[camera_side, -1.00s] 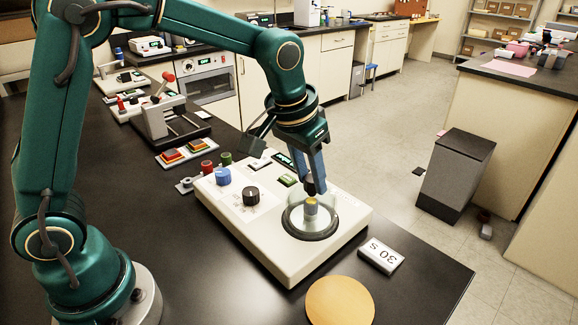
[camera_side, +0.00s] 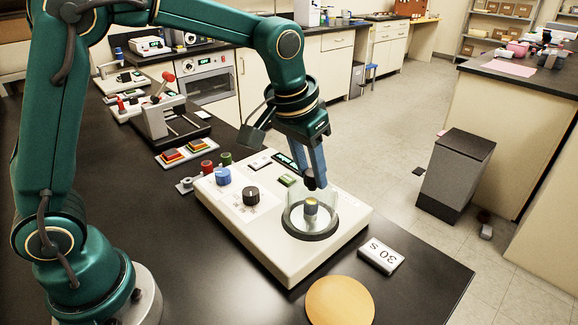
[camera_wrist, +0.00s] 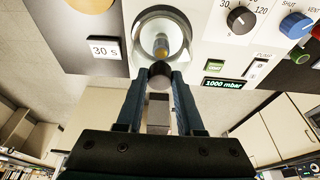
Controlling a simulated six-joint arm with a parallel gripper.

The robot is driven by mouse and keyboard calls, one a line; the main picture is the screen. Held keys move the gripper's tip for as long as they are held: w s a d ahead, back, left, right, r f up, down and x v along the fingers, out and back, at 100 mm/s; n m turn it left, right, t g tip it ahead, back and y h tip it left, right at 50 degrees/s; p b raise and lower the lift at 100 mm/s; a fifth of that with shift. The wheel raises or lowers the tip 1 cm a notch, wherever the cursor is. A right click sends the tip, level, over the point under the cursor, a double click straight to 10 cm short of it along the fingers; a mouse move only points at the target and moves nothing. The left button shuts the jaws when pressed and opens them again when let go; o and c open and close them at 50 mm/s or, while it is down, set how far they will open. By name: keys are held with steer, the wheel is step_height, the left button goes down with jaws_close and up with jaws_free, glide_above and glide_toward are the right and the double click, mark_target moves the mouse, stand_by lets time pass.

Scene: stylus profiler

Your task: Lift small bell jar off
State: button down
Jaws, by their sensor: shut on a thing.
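The small bell jar (camera_side: 294,204) is clear glass and upright over the round dark-rimmed seat (camera_side: 312,236) on the white instrument (camera_side: 262,245). A small yellow-topped piece shows through the glass. My gripper (camera_side: 313,182) points down above the jar and is shut on its dark top knob. In the wrist view, my gripper (camera_wrist: 159,76) has its fingers on both sides of the round knob (camera_wrist: 159,80), with the jar's glass beyond it. The jar appears slightly raised, but the gap at its base is hard to see through the glass.
The instrument has a black dial (camera_side: 251,196), a blue knob (camera_side: 223,176) and a display (camera_wrist: 223,84) reading 1000 mbar. A "30 s" block (camera_side: 381,255) and an orange disc (camera_side: 340,301) lie in front. Free air surrounds the jar above the panel.

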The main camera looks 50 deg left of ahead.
steer(key=shift+r, duration=1.25)
steer(key=shift+r, duration=2.5)
